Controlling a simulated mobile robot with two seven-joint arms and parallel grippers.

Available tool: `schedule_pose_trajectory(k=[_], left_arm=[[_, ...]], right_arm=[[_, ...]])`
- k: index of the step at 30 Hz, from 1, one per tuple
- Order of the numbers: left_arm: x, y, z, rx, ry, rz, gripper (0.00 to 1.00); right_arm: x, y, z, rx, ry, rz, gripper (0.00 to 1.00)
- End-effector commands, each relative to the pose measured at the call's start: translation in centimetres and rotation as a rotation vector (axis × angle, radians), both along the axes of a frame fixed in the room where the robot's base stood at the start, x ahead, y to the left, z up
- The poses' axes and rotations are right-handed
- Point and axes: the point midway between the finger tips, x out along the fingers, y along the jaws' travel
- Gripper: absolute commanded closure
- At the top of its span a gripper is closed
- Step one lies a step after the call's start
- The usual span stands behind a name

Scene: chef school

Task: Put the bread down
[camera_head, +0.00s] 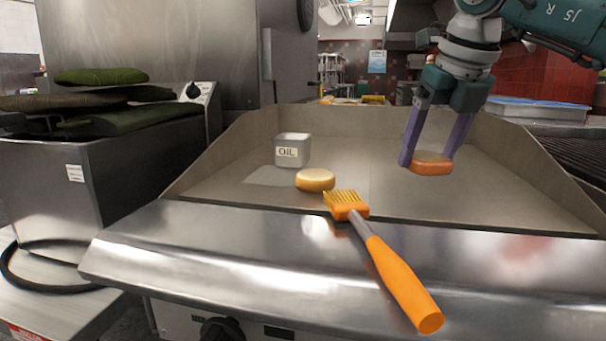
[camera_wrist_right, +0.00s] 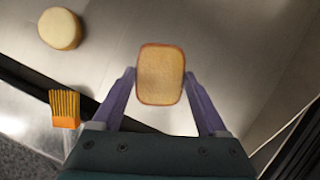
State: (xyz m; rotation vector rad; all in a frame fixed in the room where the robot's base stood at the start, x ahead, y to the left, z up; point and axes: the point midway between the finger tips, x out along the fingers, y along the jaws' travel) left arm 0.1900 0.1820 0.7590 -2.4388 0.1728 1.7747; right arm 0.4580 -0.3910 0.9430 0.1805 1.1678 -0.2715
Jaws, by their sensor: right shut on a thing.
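A slice of bread (camera_head: 431,164) with an orange-brown crust is held between the two purple fingers of my right gripper (camera_head: 430,160), over the right part of the flat griddle (camera_head: 500,170). In the right wrist view, the bread (camera_wrist_right: 160,74) shows its pale face between the fingertips of my right gripper (camera_wrist_right: 160,88). I cannot tell whether the bread touches the griddle or hangs just above it. My left gripper is not in view.
A round bun (camera_head: 315,180) and a grey oil container (camera_head: 292,150) stand on the griddle to the left. An orange brush (camera_head: 385,260) lies across its front edge. Raised walls border the griddle. The surface around the bread is clear.

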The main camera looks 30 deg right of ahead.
Motion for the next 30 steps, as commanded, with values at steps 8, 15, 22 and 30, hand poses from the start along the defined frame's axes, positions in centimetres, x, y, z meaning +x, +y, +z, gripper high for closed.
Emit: schedule_pose_trajectory(k=[8, 15, 22, 30], left_arm=[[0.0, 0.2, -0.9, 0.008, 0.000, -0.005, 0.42], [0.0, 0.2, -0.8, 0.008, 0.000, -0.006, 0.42], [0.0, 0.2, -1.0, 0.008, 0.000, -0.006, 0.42], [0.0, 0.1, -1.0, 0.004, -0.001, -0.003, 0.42]], right_arm=[[0.0, 0.1, -3.6, 0.001, 0.003, 0.001, 0.85], [0.0, 0.0, -3.8, 0.001, 0.000, 0.001, 0.85], [0.0, 0.0, -4.2, 0.001, 0.000, 0.001, 0.17], [0.0, 0.0, -4.1, 0.000, 0.000, 0.001, 0.00]])
